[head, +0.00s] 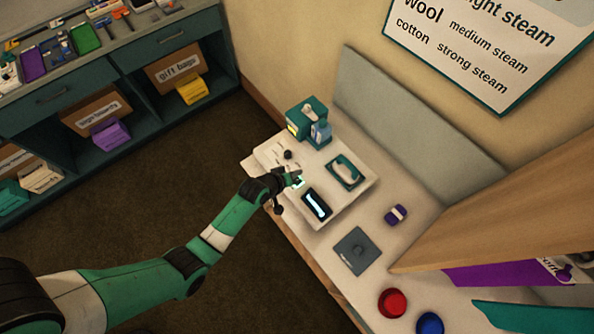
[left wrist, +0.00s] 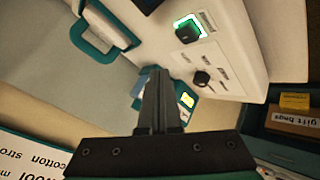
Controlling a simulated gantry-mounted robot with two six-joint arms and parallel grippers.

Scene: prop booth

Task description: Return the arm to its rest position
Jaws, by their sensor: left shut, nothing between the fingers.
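My left arm (head: 225,222) reaches in from the lower left in the head view. Its gripper (head: 292,180) is over the near-left part of a white appliance (head: 330,213), beside a green-lit switch. In the left wrist view the gripper (left wrist: 158,75) has its two dark fingers together, with nothing between them. The green-lit black switch (left wrist: 188,28) and a black dial (left wrist: 201,77) show on the appliance ahead of the fingers. I cannot tell whether the fingertips touch anything. My right gripper is not in view.
A teal box (head: 305,118) stands behind. A red button (head: 392,303) and blue button (head: 429,323) are at the lower right. The floor (head: 150,200) left of the counter is clear.

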